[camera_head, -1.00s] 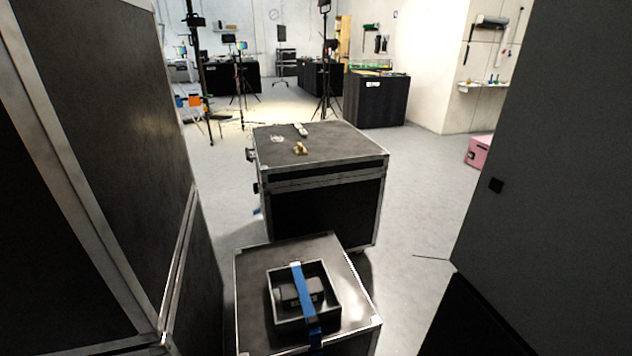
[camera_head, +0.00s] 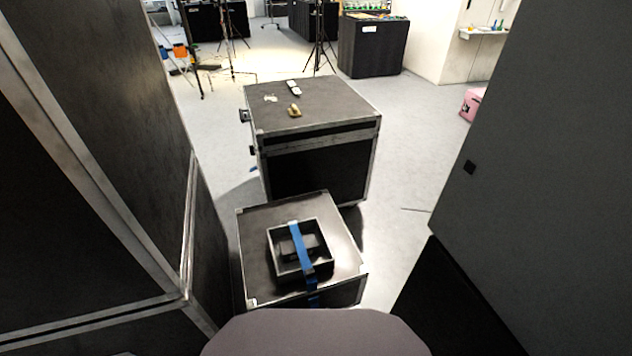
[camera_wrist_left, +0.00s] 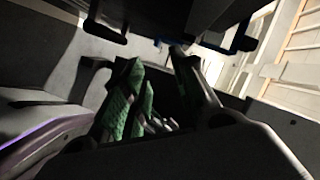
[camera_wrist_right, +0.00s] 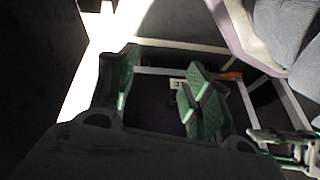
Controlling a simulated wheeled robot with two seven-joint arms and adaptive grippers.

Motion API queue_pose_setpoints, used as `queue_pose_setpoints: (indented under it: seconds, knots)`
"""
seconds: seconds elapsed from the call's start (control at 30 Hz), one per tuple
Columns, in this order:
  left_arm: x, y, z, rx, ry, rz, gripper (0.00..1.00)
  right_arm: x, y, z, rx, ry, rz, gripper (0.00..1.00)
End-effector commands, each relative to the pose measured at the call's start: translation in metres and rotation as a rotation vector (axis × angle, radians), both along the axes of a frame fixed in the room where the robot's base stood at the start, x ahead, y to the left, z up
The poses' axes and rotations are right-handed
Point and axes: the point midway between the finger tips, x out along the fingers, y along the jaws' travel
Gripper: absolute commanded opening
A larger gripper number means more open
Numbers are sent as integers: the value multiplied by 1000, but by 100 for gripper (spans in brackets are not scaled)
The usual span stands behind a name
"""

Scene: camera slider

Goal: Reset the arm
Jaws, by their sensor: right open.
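No arm or gripper of mine shows in the head view. In the left wrist view my left gripper (camera_wrist_left: 157,56) has its two fingers apart, with green pads on the left one and nothing seen held. In the right wrist view my right gripper (camera_wrist_right: 162,58) is open and empty, with green pads on both fingers. Dark surfaces and pale frame-like bars lie behind the fingers in both wrist views. I cannot tell how far they are from the fingers.
A low black case (camera_head: 252,218) stands ahead, carrying an open box (camera_head: 274,262) with a blue strap (camera_head: 301,247). A larger case (camera_head: 318,165) with small items stands behind it. A tall case (camera_head: 95,120) flanks the left; a dark panel (camera_head: 500,190) flanks the right.

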Motion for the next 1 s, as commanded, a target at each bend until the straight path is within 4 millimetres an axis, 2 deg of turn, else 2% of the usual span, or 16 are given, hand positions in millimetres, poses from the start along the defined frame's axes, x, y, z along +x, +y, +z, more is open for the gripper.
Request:
queue_pose_setpoints:
  seconds: [0.03,0.7,1.0]
  knots:
    - [0,0,10,0,0,0,28,-1,-3,2,-9,8,0,50]
    - [0,0,79,0,0,0,28,-31,-43,-21,-127,111,10,50]
    - [0,0,101,0,0,0,28,-44,-58,-26,-166,147,17,50]
